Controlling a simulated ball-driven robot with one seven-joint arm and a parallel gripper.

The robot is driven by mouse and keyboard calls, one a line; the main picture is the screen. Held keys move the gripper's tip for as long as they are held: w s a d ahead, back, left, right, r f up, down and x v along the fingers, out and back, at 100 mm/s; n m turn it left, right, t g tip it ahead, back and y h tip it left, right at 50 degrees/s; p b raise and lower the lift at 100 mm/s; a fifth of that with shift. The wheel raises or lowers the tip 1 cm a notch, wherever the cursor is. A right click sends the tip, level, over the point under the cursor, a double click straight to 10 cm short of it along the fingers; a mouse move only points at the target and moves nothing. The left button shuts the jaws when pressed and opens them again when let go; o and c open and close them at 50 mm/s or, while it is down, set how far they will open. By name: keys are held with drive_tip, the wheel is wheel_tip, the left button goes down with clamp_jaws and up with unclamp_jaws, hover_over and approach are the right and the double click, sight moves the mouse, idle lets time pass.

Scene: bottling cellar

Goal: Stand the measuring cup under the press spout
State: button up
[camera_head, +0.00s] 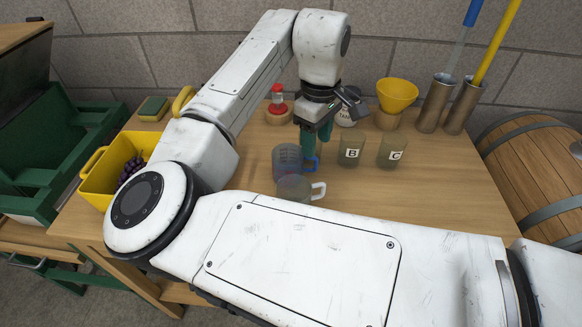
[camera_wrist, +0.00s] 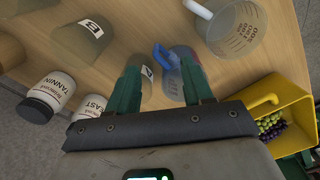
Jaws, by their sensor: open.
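A clear cup with a blue handle (camera_head: 287,162), which looks like the measuring cup, stands upright on the wooden table. A second clear cup with a white handle (camera_head: 293,188) stands just in front of it. My gripper (camera_head: 316,140) is open and points down, close behind the blue handle. In the wrist view, the blue-handled cup (camera_wrist: 180,60) lies ahead of my gripper (camera_wrist: 162,62), with its handle between the fingertips. The white-handled cup (camera_wrist: 236,28) there bears printed lettering. I cannot make out a press spout in either view.
Beakers B (camera_head: 351,150) and C (camera_head: 392,152) stand right of my gripper; beaker A (camera_wrist: 147,78) is close to one finger. A yellow funnel (camera_head: 397,94) stands behind. A yellow bin (camera_head: 98,180) with grapes is at left, beside a green structure (camera_head: 60,150). A barrel (camera_head: 540,165) is at right.

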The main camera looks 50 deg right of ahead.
sight(315, 159)
drive_tip(key=shift+d+f, duration=0.1)
drive_tip(key=shift+f, duration=3.9)
drive_tip(key=shift+c, duration=0.4)
clamp_jaws()
